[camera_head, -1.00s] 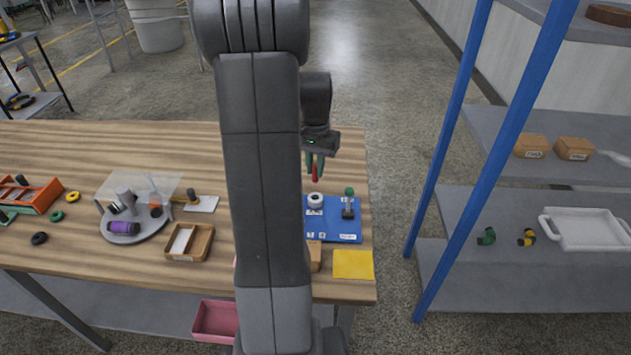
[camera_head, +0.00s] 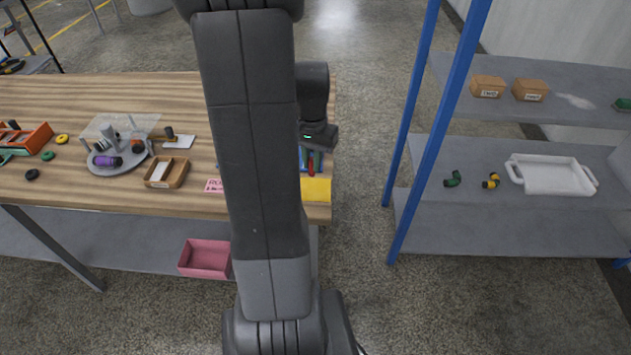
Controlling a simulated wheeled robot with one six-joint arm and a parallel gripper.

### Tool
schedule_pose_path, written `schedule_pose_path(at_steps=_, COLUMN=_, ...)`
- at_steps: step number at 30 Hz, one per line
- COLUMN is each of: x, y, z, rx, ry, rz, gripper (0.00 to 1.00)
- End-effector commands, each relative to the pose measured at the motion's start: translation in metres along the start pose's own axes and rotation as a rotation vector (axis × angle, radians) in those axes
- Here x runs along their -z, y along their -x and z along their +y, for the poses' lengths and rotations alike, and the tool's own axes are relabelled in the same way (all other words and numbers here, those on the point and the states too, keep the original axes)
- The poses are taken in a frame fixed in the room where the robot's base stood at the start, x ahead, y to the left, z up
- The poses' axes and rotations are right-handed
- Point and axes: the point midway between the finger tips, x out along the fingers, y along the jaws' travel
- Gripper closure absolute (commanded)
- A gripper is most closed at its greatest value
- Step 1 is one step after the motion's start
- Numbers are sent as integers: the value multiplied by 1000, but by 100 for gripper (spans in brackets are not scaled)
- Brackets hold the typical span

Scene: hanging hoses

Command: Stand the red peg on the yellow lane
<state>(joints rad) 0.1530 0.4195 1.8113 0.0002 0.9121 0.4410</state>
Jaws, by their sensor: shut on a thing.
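The peg hangs upright between the fingers. A flat yellow sheet (camera_head: 318,191) lies at the table's front right corner, just in front of the gripper in the picture; it may be the yellow lane. The peg's tip shows close behind the sheet's far edge, and I cannot tell its height above the table. The blue board (camera_head: 303,157) behind is mostly hidden by my arm and gripper.
A pink bin (camera_head: 205,258) is below. A blue-post shelf (camera_head: 435,130) stands right, with floor between.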

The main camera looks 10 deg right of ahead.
Motion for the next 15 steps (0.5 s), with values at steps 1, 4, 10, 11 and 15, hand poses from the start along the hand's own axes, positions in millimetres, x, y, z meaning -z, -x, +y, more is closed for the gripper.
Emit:
schedule_pose_path(at_steps=1, x=-1, y=-8, z=0, rx=-1, ry=0, rz=-2, gripper=100)
schedule_pose_path(at_steps=4, x=0, y=-16, z=0, rx=0, ry=0, rz=0, gripper=100)
schedule_pose_path(at_steps=10, x=0, y=-43, z=0, rx=-1, ry=0, rz=-3, gripper=100)
schedule_pose_path(at_steps=11, x=0, y=-46, z=0, rx=-1, ry=0, rz=-3, gripper=100)
schedule_pose_path(at_steps=15, x=0, y=-54, z=0, rx=0, ry=0, rz=1, gripper=100)
